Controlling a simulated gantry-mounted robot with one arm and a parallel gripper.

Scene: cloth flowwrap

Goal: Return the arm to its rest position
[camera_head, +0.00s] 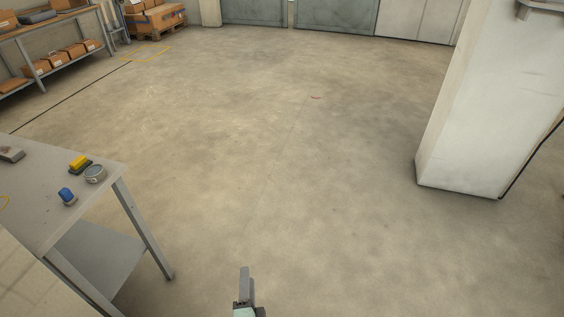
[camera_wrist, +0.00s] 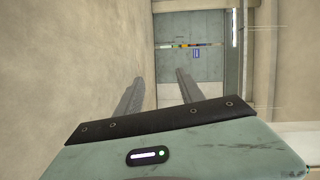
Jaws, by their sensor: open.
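My gripper (camera_wrist: 158,84) shows in the wrist view with its two grey fingers apart and nothing between them. Beyond the fingers is a grey-green door or panel. In the head view a small upright part of my arm or gripper (camera_head: 245,284) shows at the bottom edge, over bare floor. The rest of my arm is out of that view. No cloth is visible in either view.
A grey table (camera_head: 60,226) stands at the left, with a blue-topped item (camera_head: 67,195), a round tin (camera_head: 94,174) and a yellow item (camera_head: 79,162) on it. A white pillar (camera_head: 480,110) stands at the right. Shelves (camera_head: 50,40) with boxes stand far left. The floor (camera_head: 290,140) between is clear.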

